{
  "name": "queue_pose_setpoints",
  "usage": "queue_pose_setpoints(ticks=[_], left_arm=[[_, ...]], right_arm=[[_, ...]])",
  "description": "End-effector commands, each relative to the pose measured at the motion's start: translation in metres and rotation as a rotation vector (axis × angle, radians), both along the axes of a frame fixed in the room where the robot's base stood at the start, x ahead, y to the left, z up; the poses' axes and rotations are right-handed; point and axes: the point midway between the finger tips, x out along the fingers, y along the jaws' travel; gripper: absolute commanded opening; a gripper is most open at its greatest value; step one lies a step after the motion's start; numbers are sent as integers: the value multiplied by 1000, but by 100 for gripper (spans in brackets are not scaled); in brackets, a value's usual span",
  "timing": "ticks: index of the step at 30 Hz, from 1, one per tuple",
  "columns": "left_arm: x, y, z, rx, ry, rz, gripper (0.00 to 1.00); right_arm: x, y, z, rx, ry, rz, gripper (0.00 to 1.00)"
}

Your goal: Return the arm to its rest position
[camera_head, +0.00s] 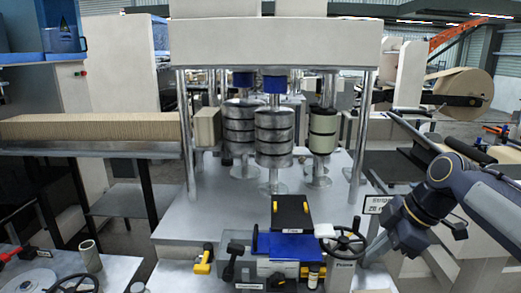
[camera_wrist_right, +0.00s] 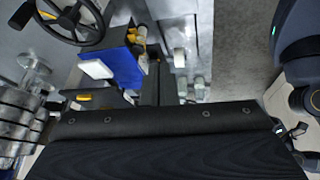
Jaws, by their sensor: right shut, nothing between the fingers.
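My right arm (camera_head: 485,203) comes in from the right in the head view and bends down at the wrist. My right gripper (camera_head: 376,249) is small and partly hidden there, beside the black handwheel (camera_head: 343,243). It is shut and holds nothing. The handwheel also shows in the wrist view (camera_wrist_right: 72,18), at the upper left, with the blue block (camera_wrist_right: 122,65). My left gripper is not in view.
A machine with steel posts and stacked metal cylinders (camera_head: 274,132) stands in the middle. A black and yellow box (camera_head: 291,212) sits in front of it. A small sign (camera_head: 376,204) stands near my right wrist. A brown paper roll (camera_head: 465,92) is at the back right.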

Motion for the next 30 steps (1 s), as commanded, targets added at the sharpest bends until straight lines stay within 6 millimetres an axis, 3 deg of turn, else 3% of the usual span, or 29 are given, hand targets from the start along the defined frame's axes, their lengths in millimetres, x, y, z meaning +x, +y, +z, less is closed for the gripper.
queue_pose_setpoints(ticks=[2, 6, 9, 13, 18, 30], left_arm=[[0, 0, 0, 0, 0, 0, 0], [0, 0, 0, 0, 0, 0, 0], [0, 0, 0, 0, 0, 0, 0], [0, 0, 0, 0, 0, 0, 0], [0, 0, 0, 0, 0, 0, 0], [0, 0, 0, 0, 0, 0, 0]], right_arm=[[-40, 3, -4, 11, 44, -196, 0], [-112, 7, -32, 100, 133, -623, 0], [-157, 12, -62, 198, 195, -898, 0], [-198, 20, -99, 329, 268, -1166, 0], [-222, 29, -127, 431, 328, -1336, 0], [-225, 31, -131, 445, 341, -1362, 0]])
